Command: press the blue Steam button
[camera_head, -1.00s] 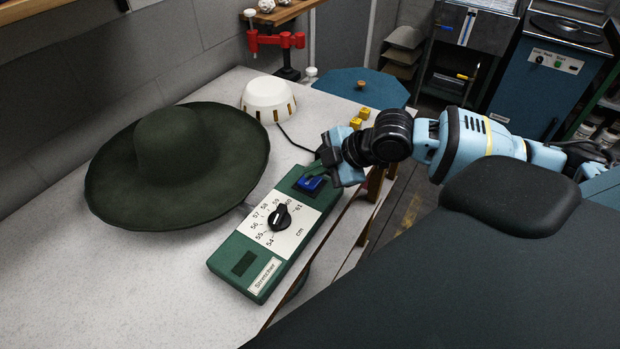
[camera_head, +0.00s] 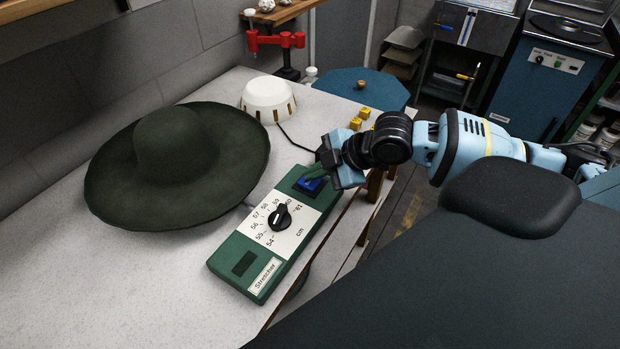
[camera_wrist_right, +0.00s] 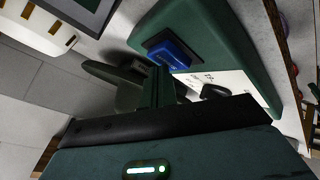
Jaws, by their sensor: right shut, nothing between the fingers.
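A blue button (camera_head: 313,184) sits at the far end of a green control box (camera_head: 234,277) labelled "Stretcher". No "Steam" label is readable on it. My right gripper (camera_head: 313,176) is shut and empty, its fingertips low over the blue button and partly covering it in the head view. In the right wrist view the blue button (camera_wrist_right: 176,48) stands in a dark frame just beyond the green fingertips (camera_wrist_right: 161,75). I cannot tell whether they touch it. My left gripper is not in view.
A black dial (camera_head: 280,217) with a white scale lies beside the button on the box. A wide dark green hat (camera_head: 175,200) stands to the left. A white domed device (camera_head: 268,98) and yellow blocks (camera_head: 359,119) lie beyond. The table's edge runs close along the box's right side.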

